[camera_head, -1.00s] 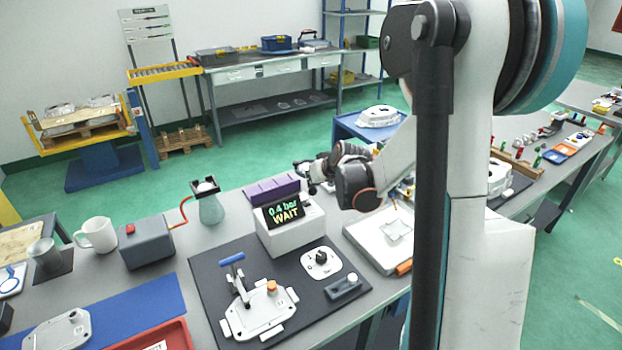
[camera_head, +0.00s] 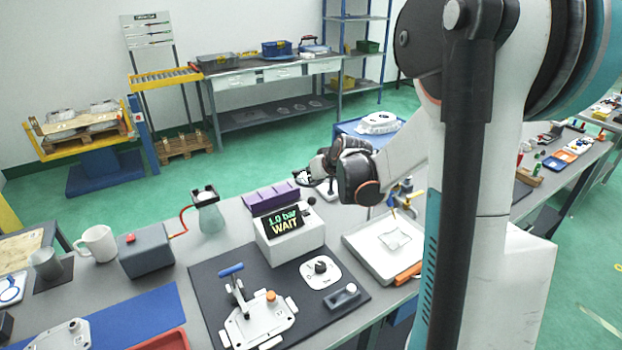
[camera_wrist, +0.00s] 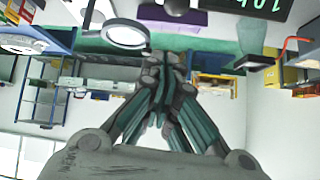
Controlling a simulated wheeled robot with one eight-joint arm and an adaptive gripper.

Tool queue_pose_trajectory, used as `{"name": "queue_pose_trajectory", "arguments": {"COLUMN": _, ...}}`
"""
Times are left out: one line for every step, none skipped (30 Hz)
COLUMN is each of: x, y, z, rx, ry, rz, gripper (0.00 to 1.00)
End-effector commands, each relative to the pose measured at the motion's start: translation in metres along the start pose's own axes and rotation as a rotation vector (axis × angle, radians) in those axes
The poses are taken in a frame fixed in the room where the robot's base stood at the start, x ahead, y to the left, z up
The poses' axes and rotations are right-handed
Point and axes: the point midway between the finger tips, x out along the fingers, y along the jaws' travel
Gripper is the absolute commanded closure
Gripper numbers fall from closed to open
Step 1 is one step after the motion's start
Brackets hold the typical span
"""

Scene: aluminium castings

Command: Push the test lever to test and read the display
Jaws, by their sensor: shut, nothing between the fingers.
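The display (camera_head: 284,220) on a white box (camera_head: 290,245) reads "1.0 bar WAIT" in the head view. It also shows upside down at the top of the wrist view (camera_wrist: 262,6). On the dark mat before it are a white plate with a black knob (camera_head: 320,267) and a grey block with a white-tipped lever (camera_head: 343,296); I cannot tell which is the test lever. A casting (camera_head: 258,322) with an orange cap sits beside a blue-handled clamp (camera_head: 232,271). My gripper (camera_head: 303,175) is shut and empty, above and behind the display box, apart from it.
A purple rack (camera_head: 271,197) stands behind the display box. A white tray (camera_head: 385,262) lies to its right. The dark mat's left part is clear.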

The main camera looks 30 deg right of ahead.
Motion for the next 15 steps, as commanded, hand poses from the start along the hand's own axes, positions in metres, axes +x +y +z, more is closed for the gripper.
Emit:
{"name": "queue_pose_trajectory", "arguments": {"x": -0.012, "y": 0.0, "z": 0.0, "rx": 0.002, "ry": 0.0, "rz": 0.0, "gripper": 1.0}}
{"name": "queue_pose_trajectory", "arguments": {"x": -0.017, "y": 0.0, "z": 0.001, "rx": 0.001, "ry": 0.0, "rz": 0.0, "gripper": 1.0}}
{"name": "queue_pose_trajectory", "arguments": {"x": -0.024, "y": 0.0, "z": 0.001, "rx": 0.001, "ry": 0.0, "rz": 0.001, "gripper": 1.0}}
{"name": "queue_pose_trajectory", "arguments": {"x": -0.029, "y": 0.001, "z": 0.002, "rx": 0.0, "ry": 0.0, "rz": 0.001, "gripper": 1.0}}
{"name": "queue_pose_trajectory", "arguments": {"x": -0.034, "y": 0.001, "z": 0.002, "rx": 0.0, "ry": 0.0, "rz": 0.001, "gripper": 1.0}}
{"name": "queue_pose_trajectory", "arguments": {"x": -0.039, "y": 0.001, "z": 0.003, "rx": 0.0, "ry": 0.0, "rz": 0.001, "gripper": 1.0}}
{"name": "queue_pose_trajectory", "arguments": {"x": -0.043, "y": 0.001, "z": 0.003, "rx": 0.001, "ry": 0.0, "rz": 0.001, "gripper": 1.0}}
{"name": "queue_pose_trajectory", "arguments": {"x": -0.046, "y": 0.001, "z": 0.004, "rx": 0.001, "ry": 0.0, "rz": 0.001, "gripper": 1.0}}
{"name": "queue_pose_trajectory", "arguments": {"x": -0.05, "y": 0.001, "z": 0.004, "rx": 0.001, "ry": 0.0, "rz": 0.0, "gripper": 1.0}}
{"name": "queue_pose_trajectory", "arguments": {"x": -0.053, "y": 0.001, "z": 0.004, "rx": 0.001, "ry": 0.0, "rz": 0.0, "gripper": 1.0}}
{"name": "queue_pose_trajectory", "arguments": {"x": -0.055, "y": 0.001, "z": 0.004, "rx": 0.001, "ry": 0.0, "rz": 0.0, "gripper": 1.0}}
{"name": "queue_pose_trajectory", "arguments": {"x": -0.057, "y": 0.001, "z": 0.005, "rx": 0.001, "ry": 0.001, "rz": 0.0, "gripper": 1.0}}
{"name": "queue_pose_trajectory", "arguments": {"x": -0.058, "y": 0.001, "z": 0.005, "rx": 0.0, "ry": 0.001, "rz": -0.001, "gripper": 1.0}}
{"name": "queue_pose_trajectory", "arguments": {"x": -0.059, "y": 0.001, "z": 0.005, "rx": 0.0, "ry": 0.001, "rz": -0.001, "gripper": 1.0}}
{"name": "queue_pose_trajectory", "arguments": {"x": -0.06, "y": 0.001, "z": 0.005, "rx": 0.0, "ry": 0.001, "rz": -0.001, "gripper": 1.0}}
